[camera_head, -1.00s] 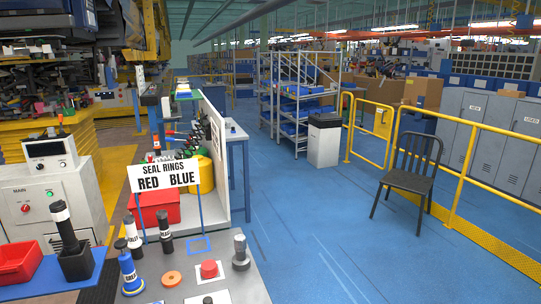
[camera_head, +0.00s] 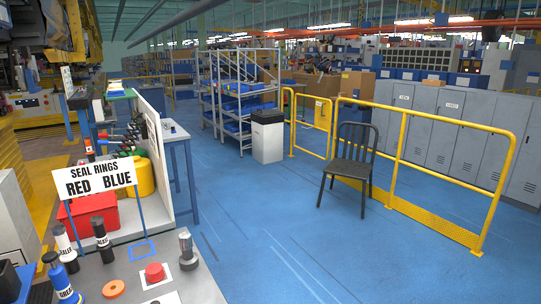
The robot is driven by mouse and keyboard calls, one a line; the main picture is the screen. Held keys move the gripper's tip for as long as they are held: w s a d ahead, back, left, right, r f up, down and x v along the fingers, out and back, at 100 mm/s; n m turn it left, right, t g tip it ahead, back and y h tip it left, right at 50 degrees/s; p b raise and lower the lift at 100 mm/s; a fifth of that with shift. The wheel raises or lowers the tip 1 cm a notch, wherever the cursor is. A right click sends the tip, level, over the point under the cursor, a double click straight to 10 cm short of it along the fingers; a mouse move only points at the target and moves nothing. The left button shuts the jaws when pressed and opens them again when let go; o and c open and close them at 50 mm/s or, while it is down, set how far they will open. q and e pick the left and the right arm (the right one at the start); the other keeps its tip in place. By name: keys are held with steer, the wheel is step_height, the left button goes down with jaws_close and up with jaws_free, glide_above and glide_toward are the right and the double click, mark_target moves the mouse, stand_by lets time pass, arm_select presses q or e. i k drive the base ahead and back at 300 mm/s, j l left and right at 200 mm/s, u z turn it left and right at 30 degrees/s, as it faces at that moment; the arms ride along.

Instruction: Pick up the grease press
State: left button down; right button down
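A blue bottle-shaped tool with a black top, its label partly readable as "GREA", which I take for the grease press (camera_head: 64,287), stands at the lower left on the grey bench top (camera_head: 205,288). Its lower end is cut off by the picture's bottom edge. A white-labelled dark bottle (camera_head: 64,243) stands just behind it, and another dark bottle (camera_head: 101,238) stands to its right. Neither of my grippers shows in the head view.
An orange ring (camera_head: 113,289), a red knob-like piece (camera_head: 155,272) and a grey metal cylinder (camera_head: 187,250) stand on the bench. A "SEAL RINGS" sign (camera_head: 95,180) rises behind. Blue floor is open to the right, with a dark chair (camera_head: 350,165) and yellow railing (camera_head: 440,115).

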mark_target(62, 286)
steer(key=u, duration=1.4)
